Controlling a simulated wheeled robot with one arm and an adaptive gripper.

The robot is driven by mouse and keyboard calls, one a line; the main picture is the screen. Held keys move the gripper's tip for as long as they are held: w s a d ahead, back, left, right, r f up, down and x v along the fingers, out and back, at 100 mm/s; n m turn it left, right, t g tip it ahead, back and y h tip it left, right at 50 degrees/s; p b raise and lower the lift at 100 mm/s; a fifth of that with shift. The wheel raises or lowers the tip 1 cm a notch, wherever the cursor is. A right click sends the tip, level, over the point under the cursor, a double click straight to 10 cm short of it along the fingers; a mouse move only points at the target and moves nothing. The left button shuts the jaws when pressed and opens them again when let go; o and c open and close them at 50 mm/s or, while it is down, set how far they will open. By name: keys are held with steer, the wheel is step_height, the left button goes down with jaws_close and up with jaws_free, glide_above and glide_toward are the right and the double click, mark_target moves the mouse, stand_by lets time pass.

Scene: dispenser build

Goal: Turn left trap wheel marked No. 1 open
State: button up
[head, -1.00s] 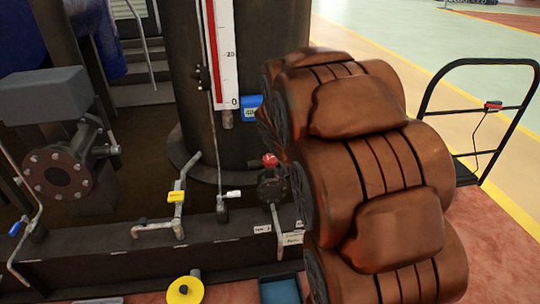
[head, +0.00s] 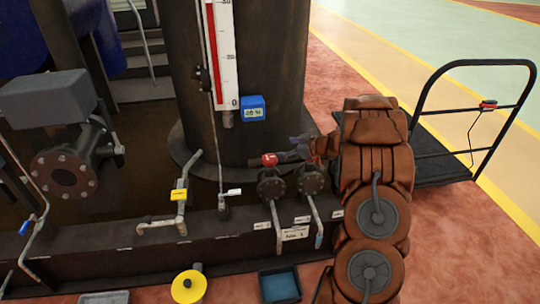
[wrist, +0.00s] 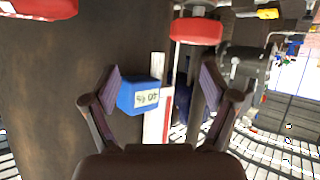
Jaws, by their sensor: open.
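Two dark valve bodies stand side by side on the skid beam in the head view. The left one carries a red trap wheel (head: 269,160) with a small white mark, too small to read surely. My gripper (head: 288,150) is just right of this wheel, its fingers pointing left, above the right valve body (head: 310,179). In the wrist view my gripper (wrist: 165,88) is open with nothing between its fingers. The left red wheel (wrist: 197,30) shows above the fingers, apart from them.
A blue gauge box (head: 253,108) hangs on the big dark column beside a red-and-white scale (head: 223,60). A yellow-tagged lever (head: 179,194) and a white-handled lever (head: 232,192) stand to the left. A blue tray (head: 280,285) lies below. A trolley (head: 440,165) stands right.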

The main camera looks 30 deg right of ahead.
mark_target(272, 158)
steer(key=s+a+f+y, duration=0.1)
steer(key=s+a+y, duration=0.1)
steer(key=shift+s+f+n+y, duration=0.3)
steer(key=shift+s+f+y, duration=0.05)
steer(key=shift+f+y, duration=0.05)
steer(key=shift+b+x, duration=0.4)
steer(key=shift+x, duration=3.4)
steer(key=shift+c, duration=0.3)
steer(key=shift+s, duration=0.1)
steer(key=c, duration=1.1)
